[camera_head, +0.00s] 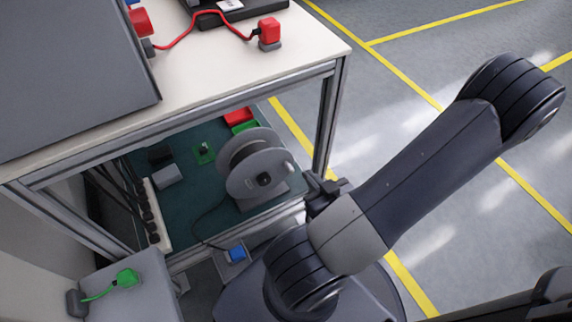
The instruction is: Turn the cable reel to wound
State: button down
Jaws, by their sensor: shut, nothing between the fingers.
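The cable reel (254,168), a grey spool with two round flanges and a dark hub, stands on the green lower shelf (190,185) of the trolley. A thin dark cable runs from it across the shelf toward the front. My gripper (314,183) shows as a small dark shape just right of the reel, by the trolley's corner post. It is shut and empty, and appears apart from the reel. My arm hides part of it.
The trolley's white top (225,60) overhangs the shelf, with a red plug (269,32) on a red cable. Red and green bins (238,116) lie behind the reel. A power strip (152,215) is at the left. A green plug (126,278) rests on a grey box. Floor at right is clear.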

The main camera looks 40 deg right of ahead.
jog(key=b, duration=0.1)
send_over(286, 159)
jog(key=s+a, duration=0.1)
jog(key=s, duration=0.2)
jog(key=shift+f, duration=1.1)
jog(key=shift+s+f+b, duration=0.1)
jog(key=shift+f+b, duration=1.05)
jog(key=shift+f, duration=0.85)
jog(key=shift+d+f, duration=0.15)
jog(key=shift+f, duration=0.1)
jog(key=shift+f+m, duration=0.1)
jog(key=shift+m, duration=0.2)
